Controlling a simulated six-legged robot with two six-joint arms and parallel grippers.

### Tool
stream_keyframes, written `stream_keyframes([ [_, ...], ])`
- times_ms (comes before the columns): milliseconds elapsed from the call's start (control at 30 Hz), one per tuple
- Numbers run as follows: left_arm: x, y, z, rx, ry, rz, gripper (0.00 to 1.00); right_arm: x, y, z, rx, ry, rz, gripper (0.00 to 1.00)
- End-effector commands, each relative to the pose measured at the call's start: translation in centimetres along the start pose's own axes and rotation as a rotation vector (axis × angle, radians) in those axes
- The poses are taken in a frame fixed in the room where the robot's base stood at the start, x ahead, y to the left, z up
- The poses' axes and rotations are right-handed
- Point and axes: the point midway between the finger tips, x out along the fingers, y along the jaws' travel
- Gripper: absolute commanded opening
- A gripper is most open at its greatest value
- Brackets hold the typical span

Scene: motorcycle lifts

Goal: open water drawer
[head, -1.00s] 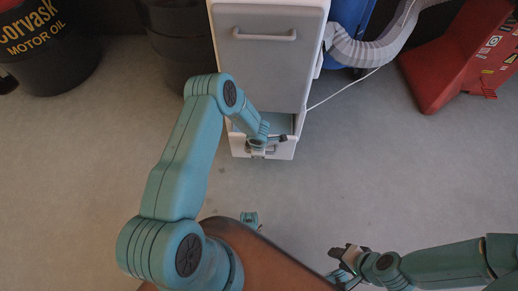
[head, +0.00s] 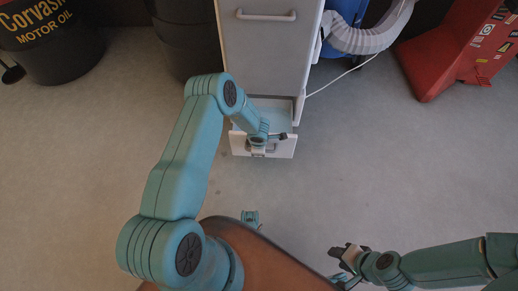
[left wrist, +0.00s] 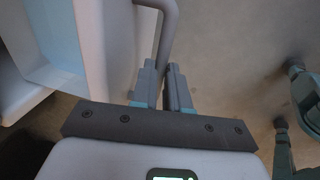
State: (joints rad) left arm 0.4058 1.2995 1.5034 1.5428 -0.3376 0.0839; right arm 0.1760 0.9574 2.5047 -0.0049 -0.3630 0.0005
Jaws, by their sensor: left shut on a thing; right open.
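The white and grey cabinet (head: 268,58) stands at the top middle of the head view. Its low water drawer (head: 288,146) is pulled partly out, and its light blue inside (head: 274,108) shows between the front and the cabinet. My left gripper (head: 258,151) is at the drawer front. In the left wrist view its fingers (left wrist: 165,88) are shut on the drawer's grey bar handle (left wrist: 166,30). The arm hides part of the drawer in the head view. My right gripper (head: 345,254) is open and empty over the floor at lower right, away from the drawer.
An upper handle (head: 266,15) sits on the cabinet's front. A grey corrugated hose (head: 360,38) and a white cord lie to its right. A red machine (head: 455,55) stands at far right, black oil drums (head: 45,45) at left. The floor before the drawer is clear.

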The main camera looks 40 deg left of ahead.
Motion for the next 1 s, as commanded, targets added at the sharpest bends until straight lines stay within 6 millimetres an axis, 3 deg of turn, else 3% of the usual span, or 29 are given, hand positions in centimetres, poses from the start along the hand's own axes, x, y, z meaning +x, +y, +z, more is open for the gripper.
stream_keyframes([
  [200,0.0,0.3,0.1,0.0,-0.002,0.003,0.0,0.0,0.0,0.0,0.0,0.0,0.0,0.43],
  [233,0.0,0.4,0.1,0.0,-0.002,0.003,0.18,0.0,0.0,0.0,0.0,0.0,0.0,0.43],
  [300,0.0,0.3,0.1,0.0,-0.002,0.003,0.4,0.0,0.0,0.0,0.0,0.0,0.0,0.43],
  [667,-0.6,0.2,0.0,0.001,0.0,0.002,0.4,-0.3,-0.1,0.0,0.0,0.0,0.0,0.43],
  [767,-2.1,0.3,0.0,0.0,0.0,0.003,0.4,-0.9,-0.3,0.0,0.0,0.0,0.0,0.43],
  [1000,-8.5,0.4,0.1,0.001,-0.001,0.004,0.4,-3.3,-1.2,0.1,0.0,0.0,0.0,0.43],
])
